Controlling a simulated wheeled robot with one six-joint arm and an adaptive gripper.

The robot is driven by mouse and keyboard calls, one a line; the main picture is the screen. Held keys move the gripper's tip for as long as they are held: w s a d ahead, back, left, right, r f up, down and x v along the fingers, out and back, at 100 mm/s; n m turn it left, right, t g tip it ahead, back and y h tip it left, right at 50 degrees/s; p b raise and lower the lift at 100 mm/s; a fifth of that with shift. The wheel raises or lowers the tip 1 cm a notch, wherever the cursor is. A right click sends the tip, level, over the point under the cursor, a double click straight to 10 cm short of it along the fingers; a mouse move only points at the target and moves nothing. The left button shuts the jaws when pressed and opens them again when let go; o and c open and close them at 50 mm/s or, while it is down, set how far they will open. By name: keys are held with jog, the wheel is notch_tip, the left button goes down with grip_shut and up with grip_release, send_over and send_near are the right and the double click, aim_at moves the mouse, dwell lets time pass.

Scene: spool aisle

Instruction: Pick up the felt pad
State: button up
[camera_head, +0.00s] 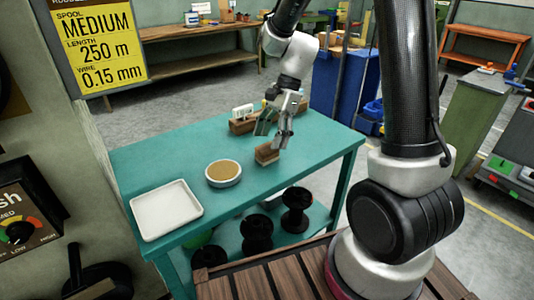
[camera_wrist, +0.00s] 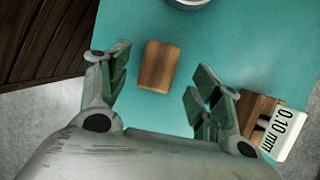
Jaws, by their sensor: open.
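A small wooden block (camera_head: 267,155) with a paler layer along its bottom, probably the felt pad, lies on the teal table (camera_head: 143,160). The wrist view shows its brown top (camera_wrist: 158,66), slightly tilted in the picture. My gripper (camera_head: 273,132) is above and close to the block, fingers pointing down. In the wrist view my gripper (camera_wrist: 160,88) is open and empty, with the block between and a little beyond the green-padded fingertips. No contact shows. The pad's underside is hidden.
A round tan-filled dish (camera_head: 223,172) and a white tray (camera_head: 165,209) stand to the left. A wooden holder (camera_wrist: 258,112) with a white "0.10 mm" card (camera_wrist: 286,131) sits close to the right finger. Black spools (camera_head: 257,232) are on the lower shelf.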

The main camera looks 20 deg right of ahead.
aim_at(268, 147)
jog(key=x, duration=0.4)
jog(key=shift+f, duration=0.2)
jog(key=c, duration=1.1)
